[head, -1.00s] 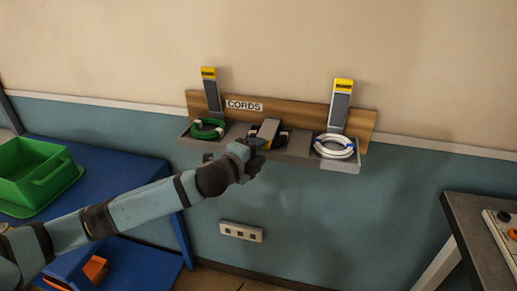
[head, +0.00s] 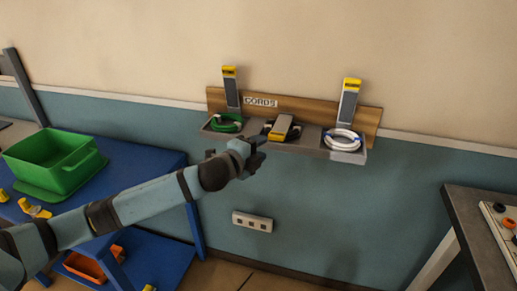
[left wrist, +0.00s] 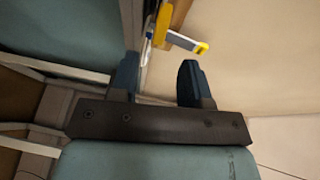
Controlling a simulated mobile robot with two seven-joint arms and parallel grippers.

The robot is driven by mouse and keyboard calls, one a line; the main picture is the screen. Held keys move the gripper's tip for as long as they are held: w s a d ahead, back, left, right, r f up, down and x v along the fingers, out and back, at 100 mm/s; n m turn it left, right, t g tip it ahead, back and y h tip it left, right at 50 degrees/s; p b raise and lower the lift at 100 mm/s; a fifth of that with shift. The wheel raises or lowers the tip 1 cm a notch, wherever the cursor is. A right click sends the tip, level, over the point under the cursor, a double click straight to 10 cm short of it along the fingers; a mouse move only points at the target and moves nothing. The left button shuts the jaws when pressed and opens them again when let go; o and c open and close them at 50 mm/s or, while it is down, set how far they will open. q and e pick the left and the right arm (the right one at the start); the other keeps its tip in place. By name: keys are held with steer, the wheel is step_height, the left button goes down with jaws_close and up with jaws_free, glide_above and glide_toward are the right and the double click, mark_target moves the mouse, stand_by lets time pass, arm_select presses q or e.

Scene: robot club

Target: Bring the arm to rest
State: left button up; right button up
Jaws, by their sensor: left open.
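My left arm reaches in from the lower left in the head view. Its gripper (head: 252,153) is in front of and a little below the cord rack (head: 300,143) on the wall. In the left wrist view the two dark blue fingers (left wrist: 158,82) stand apart with nothing between them. A yellow-tipped clip (left wrist: 185,43) of the rack shows beyond them. My right gripper is in neither view.
The rack holds a green cord (head: 226,123), a white cord (head: 343,139) and a dark cord behind a lowered clip (head: 283,127). A green bin (head: 52,166) stands on a blue table (head: 150,160) at left. A grey table (head: 470,222) is at right. A socket strip (head: 252,221) is below.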

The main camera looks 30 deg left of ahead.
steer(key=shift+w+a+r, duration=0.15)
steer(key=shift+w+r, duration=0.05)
arm_select(q)
steer(key=s+d+f+n+g, duration=0.1)
steer(key=s+d+f+n, duration=0.1)
steer(key=s+d+f, duration=0.3)
steer(key=s+d+f+n+g+h, duration=0.1)
steer(key=s+f+n, duration=0.15)
steer(key=f, duration=0.45)
steer(key=s+d+f+n+g, duration=0.1)
steer(key=s+d+f+n, duration=0.1)
steer(key=s+f+n, duration=0.3)
steer(key=s+d+f+n+g, duration=0.2)
steer(key=s+f+n, duration=0.2)
steer(key=s+f, duration=0.4)
steer(key=s+d+f+n+g, duration=0.1)
steer(key=s+d+f+n, duration=0.25)
steer(key=s+f, duration=0.45)
step_height(320, 180, up, 14)
steer(key=s+a+p, duration=0.1)
steer(key=p, duration=1.3)
steer(key=shift+s+a+r+m+y, duration=0.25)
steer(key=shift+s+a+m+y, duration=0.05)
steer(key=shift+s+a+y, duration=0.1)
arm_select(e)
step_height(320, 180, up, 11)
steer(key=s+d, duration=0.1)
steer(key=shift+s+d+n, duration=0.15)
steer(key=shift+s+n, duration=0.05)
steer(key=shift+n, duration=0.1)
